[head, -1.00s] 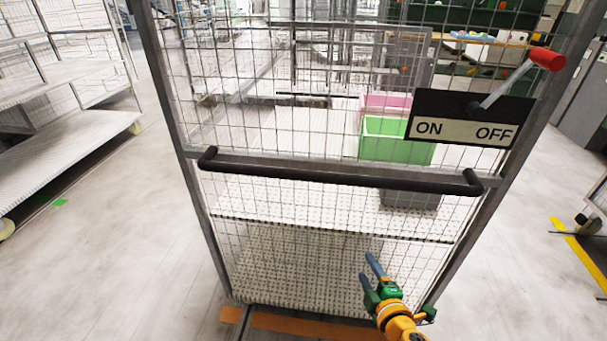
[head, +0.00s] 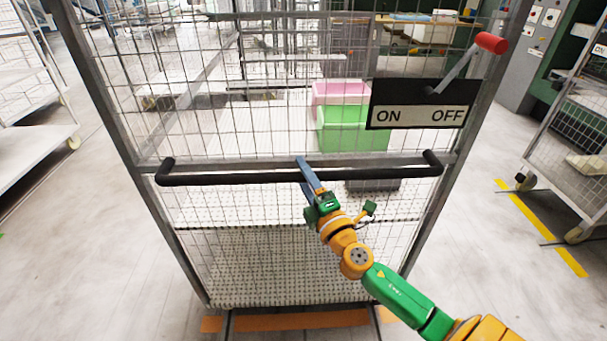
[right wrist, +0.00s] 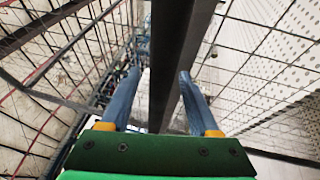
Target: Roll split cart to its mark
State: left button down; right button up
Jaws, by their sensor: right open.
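The cart (head: 171,240) is a tall grey frame with wire mesh sides, right in front of me in the head view. A black handle bar (head: 230,177) crosses its near side. My right gripper (head: 309,176) is at the middle of this bar. In the right wrist view, the dark bar (right wrist: 170,60) runs between the two blue fingers of the open right gripper (right wrist: 160,100), with space beside it. A plate marked ON and OFF (head: 417,115) with a red-tipped lever (head: 490,43) is at the cart's upper right. My left gripper is not in view.
Pink (head: 340,92) and green (head: 350,130) bins show through the mesh. An orange floor strip (head: 290,321) lies under the cart's near edge. Yellow floor tape (head: 540,223) and another mesh cart (head: 580,140) are at the right.

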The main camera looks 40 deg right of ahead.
grip_shut()
dwell(1.3)
